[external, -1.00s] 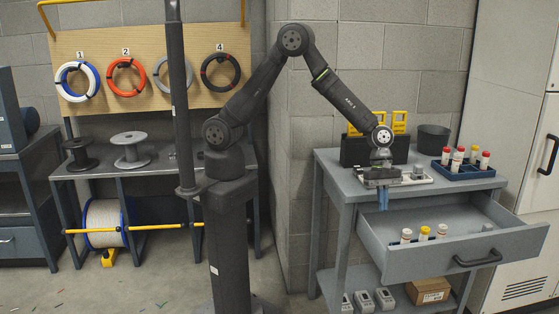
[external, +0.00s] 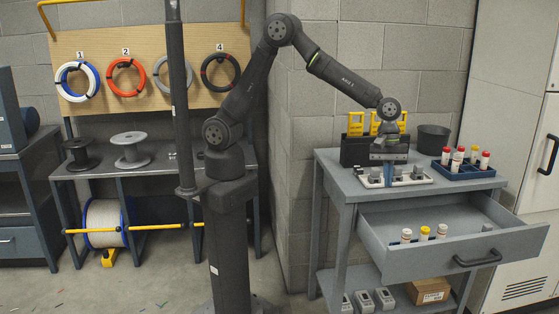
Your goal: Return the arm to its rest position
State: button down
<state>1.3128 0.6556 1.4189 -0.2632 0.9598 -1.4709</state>
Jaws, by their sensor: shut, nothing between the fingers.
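My gripper (external: 388,172) points down above the front of the grey cart top, over a light plate with several small grey fixtures (external: 417,173). It is shut with nothing visible in it. The fingers are small and dark blue in this view, and the gap between their tips and the plate is hard to judge. My arm reaches from its column, up over a raised elbow and down to the right.
The cart's drawer (external: 462,250) stands open with several capped tubes (external: 424,233) inside. A blue rack (external: 468,171) of tubes and a dark cup (external: 433,139) stand right of my gripper. A dark box with yellow-handled items (external: 355,124) is behind it.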

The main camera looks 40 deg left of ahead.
jog(key=shift+d+f+m, duration=0.1)
jog(key=shift+f+m, duration=0.1)
jog(key=shift+m, duration=0.5)
notch_tip(320, 180, down, 9)
jog(key=n+g+h, duration=0.1)
jog(key=n, duration=0.6)
jog(key=shift+w+a, duration=0.2)
jog(key=shift+a, duration=0.2)
jog(key=shift+r, duration=0.15)
